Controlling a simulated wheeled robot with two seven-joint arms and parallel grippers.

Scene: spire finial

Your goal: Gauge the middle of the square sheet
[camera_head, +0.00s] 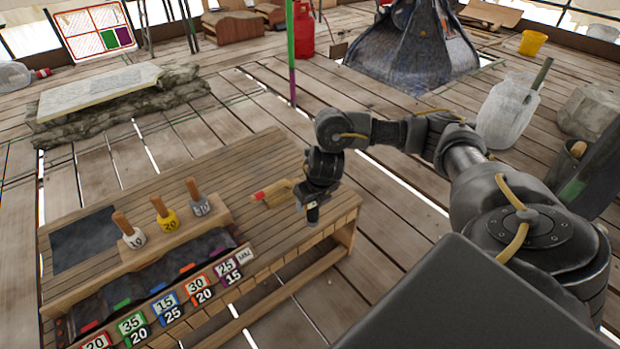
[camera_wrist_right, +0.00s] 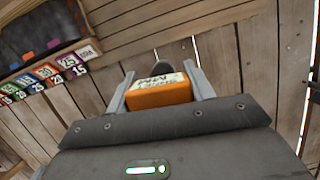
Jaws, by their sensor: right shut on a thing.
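My right gripper (camera_head: 312,212) is over the right end of the wooden bench, pointing down. In the right wrist view its two fingers (camera_wrist_right: 159,92) are shut on an orange block (camera_wrist_right: 160,96) with a pale, printed face; the print is too small to read. In the head view that block is mostly hidden by the gripper. A pale flat sheet (camera_head: 100,88) lies on a low stone base at the back left. A dark flat square (camera_head: 84,238) lies on the bench's left end. I cannot tell which is the task's sheet. My left gripper is not seen.
The bench (camera_head: 240,165) carries three wooden-handled stamps (camera_head: 165,216) in a rack, a tray with coloured number tags (camera_head: 170,307), and a red-tipped wooden piece (camera_head: 272,192) beside my gripper. A green-purple pole (camera_head: 291,60) stands behind. Plank floor lies clear between bench and stone base.

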